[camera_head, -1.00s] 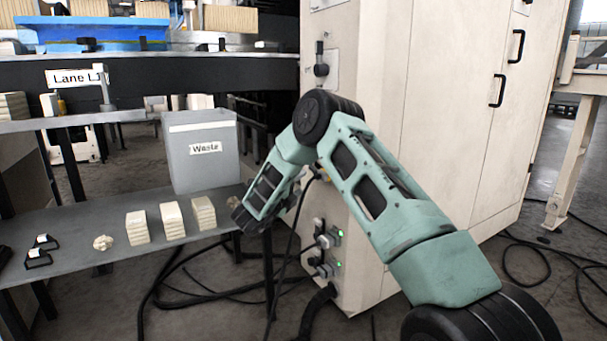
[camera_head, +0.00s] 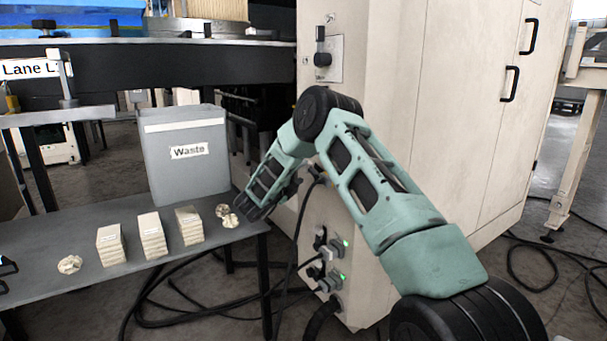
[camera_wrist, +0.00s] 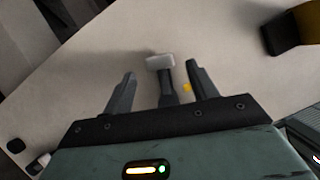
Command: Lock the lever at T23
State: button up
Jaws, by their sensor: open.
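In the wrist view, my gripper (camera_wrist: 161,73) is open. A lever with a pale grey block-shaped end (camera_wrist: 160,62) and a dark stem (camera_wrist: 167,88) shows between its two fingers. I cannot tell whether the fingers touch it or how far off it is. A small yellow spot (camera_wrist: 187,87) shows beside the stem, on or near the cream surface (camera_wrist: 90,70). No T23 label is readable. In the head view, a dark lever (camera_head: 322,52) stands upright on a plate high on the cream cabinet (camera_head: 390,90).
A grey Waste bin (camera_head: 187,165), several pale stacks (camera_head: 152,236) and crumpled pieces stand on the grey table (camera_head: 50,235) at left. Black cables (camera_head: 190,300) lie on the floor. A dark block (camera_wrist: 285,36) is at the wrist view's upper right.

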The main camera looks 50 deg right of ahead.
aim_at(307, 169)
jog(key=shift+w+d+r+b, duration=0.1)
jog(key=shift+d+b, duration=0.05)
jog(key=shift+d, duration=0.6)
jog(key=shift+w+d+r+b, duration=0.1)
jog(key=shift+d+b, duration=0.05)
jog(key=shift+d, duration=0.6)
grip_shut()
